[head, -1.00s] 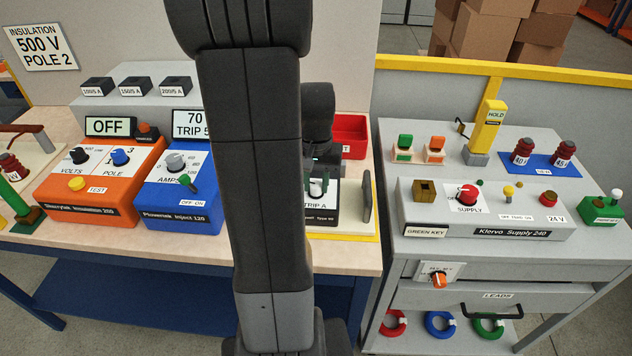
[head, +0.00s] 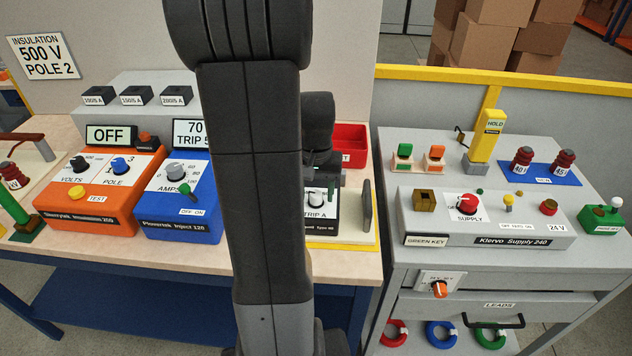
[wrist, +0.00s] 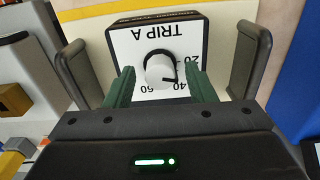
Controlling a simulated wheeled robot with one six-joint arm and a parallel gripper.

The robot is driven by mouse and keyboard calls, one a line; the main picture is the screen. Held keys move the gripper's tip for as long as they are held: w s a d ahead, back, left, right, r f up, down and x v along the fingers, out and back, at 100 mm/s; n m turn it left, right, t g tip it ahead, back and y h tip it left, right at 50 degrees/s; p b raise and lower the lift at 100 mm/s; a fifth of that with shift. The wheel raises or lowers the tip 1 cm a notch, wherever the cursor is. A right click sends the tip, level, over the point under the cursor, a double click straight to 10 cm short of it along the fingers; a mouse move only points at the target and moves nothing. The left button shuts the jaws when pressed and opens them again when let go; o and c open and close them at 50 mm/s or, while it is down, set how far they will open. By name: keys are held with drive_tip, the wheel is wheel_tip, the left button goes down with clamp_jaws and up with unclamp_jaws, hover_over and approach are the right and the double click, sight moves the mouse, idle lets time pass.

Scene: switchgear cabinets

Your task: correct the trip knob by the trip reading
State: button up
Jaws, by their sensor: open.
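The trip knob (wrist: 158,72) is a pale round knob on a white plate marked TRIP A (wrist: 160,42), which appears upside down in the wrist view. Numbers 20, 40 and 60 show around it; its exact setting is hard to read. My gripper (wrist: 159,76) is open, with one green finger on each side of the knob; contact is not clear. In the head view the knob (head: 315,197) is partly hidden by my gripper and arm.
Dark upright guards (wrist: 248,60) flank the trip unit on both sides. A red bin (head: 350,140) stands behind it. The orange insulation tester (head: 95,200) is at left; the grey supply cabinet (head: 480,225) is at right.

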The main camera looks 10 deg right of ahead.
sight(316, 193)
wheel_tip(316, 193, up, 14)
drive_tip(key=shift+f+b, duration=0.15)
drive_tip(key=shift+b, duration=0.2)
drive_tip(key=shift+f, duration=0.15)
wheel_tip(316, 193, down, 14)
drive_tip(key=shift+r+p, duration=0.15)
drive_tip(key=shift+p, duration=0.25)
drive_tip(key=shift+r, duration=0.1)
idle(0.4)
